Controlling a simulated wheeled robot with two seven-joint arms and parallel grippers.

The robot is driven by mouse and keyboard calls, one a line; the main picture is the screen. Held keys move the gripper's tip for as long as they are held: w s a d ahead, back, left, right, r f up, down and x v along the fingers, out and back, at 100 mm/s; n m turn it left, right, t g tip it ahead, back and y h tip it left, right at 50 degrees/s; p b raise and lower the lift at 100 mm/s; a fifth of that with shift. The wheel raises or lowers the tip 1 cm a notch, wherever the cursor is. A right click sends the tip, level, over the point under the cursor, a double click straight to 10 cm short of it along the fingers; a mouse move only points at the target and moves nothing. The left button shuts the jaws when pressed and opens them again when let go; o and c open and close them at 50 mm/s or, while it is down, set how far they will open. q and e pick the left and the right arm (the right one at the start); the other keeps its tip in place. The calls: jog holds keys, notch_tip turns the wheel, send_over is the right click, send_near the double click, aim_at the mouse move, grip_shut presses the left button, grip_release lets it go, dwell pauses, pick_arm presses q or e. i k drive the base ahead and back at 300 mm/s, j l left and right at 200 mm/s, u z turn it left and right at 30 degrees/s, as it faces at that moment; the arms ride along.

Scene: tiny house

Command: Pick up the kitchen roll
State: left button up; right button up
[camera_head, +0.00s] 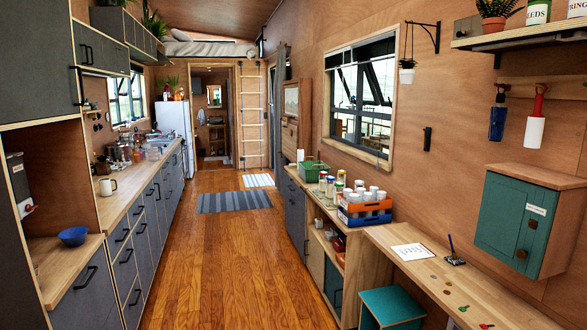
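A small white upright cylinder (300,156) stands at the far end of the right-hand counter, behind a green basket (312,171). It may be the kitchen roll, but it is too small to be sure. Another white roll with a red handle (535,130) hangs on the right wall under the shelf; it looks more like a hand roller. Neither of my grippers shows in the head view.
A wooden-floored aisle (225,255) runs clear down the middle, with a striped rug (234,201) farther on. Left are long drawers and a counter (122,204). Right are jars, an orange crate (364,218), a desk (425,262) and a teal stool (392,306).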

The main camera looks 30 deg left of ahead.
aim_at(300, 152)
jog(key=i+j+u, duration=0.95)
jog(key=i+j, duration=0.15)
jog(key=i+j+u, duration=0.15)
jog(key=i+u, duration=0.2)
jog(key=i, duration=0.2)
jog(key=i+u, duration=0.3)
jog(key=i, duration=1.3)
jog(key=i+j, duration=0.1)
jog(key=i, duration=1.05)
jog(key=i+j+z, duration=0.1)
jog(key=i, duration=1)
jog(key=i+j+z, duration=0.1)
jog(key=i+z, duration=0.3)
jog(key=i+j+z, duration=0.25)
jog(key=i+z, duration=0.15)
jog(key=i+j+z, duration=0.7)
jog(key=z, duration=0.15)
jog(key=i+j+z, duration=0.2)
jog(key=j, duration=0.2)
jog(key=j+z, duration=0.15)
jog(key=j, duration=0.3)
jog(key=i+j+z, duration=0.35)
jog(key=z, duration=0.15)
jog(key=i+j+z, duration=0.25)
jog(key=j+z, duration=0.25)
